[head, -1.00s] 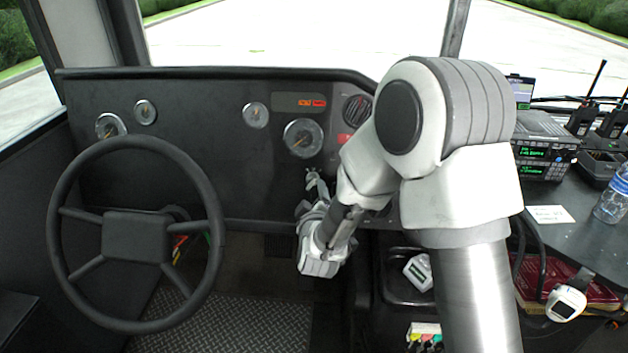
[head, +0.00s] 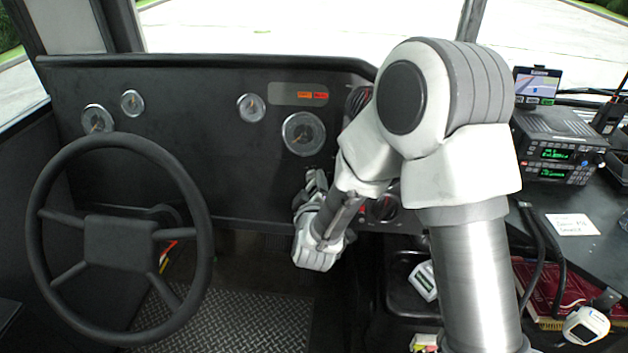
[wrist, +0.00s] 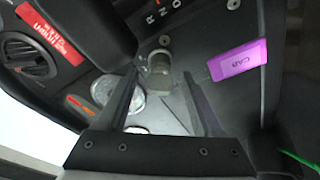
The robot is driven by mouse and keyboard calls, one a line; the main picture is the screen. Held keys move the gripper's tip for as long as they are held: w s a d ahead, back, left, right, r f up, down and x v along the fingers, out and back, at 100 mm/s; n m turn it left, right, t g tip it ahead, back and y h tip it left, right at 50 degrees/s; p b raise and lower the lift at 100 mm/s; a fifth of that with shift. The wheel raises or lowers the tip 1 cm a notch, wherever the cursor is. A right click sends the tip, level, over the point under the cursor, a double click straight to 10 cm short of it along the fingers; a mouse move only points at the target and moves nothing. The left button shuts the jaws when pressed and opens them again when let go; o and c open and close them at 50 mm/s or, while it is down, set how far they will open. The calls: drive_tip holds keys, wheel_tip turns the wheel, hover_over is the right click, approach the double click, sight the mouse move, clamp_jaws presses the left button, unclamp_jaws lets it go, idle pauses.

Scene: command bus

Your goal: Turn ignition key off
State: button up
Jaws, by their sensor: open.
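My gripper (head: 316,182) is at the dashboard, below the large round gauge, in the head view. In the wrist view its two dark fingers (wrist: 159,74) are apart. A short grey cylindrical piece (wrist: 160,62) stands out from the panel between the fingertips, with a gap on both sides. It may be the ignition key or its switch; its turned position cannot be read. In the head view the arm and gripper hide that spot.
A purple CAB label (wrist: 238,60) is on the panel beside the fingers. The steering wheel (head: 118,238) is to the left of my arm. Orange-red indicators (head: 312,95) sit above the large gauge (head: 303,133). A radio (head: 556,145) stands on the right.

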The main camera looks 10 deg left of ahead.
drive_tip(key=shift+w+f, duration=0.1)
drive_tip(key=shift+w, duration=0.15)
clamp_jaws()
idle(0.4)
idle(1.1)
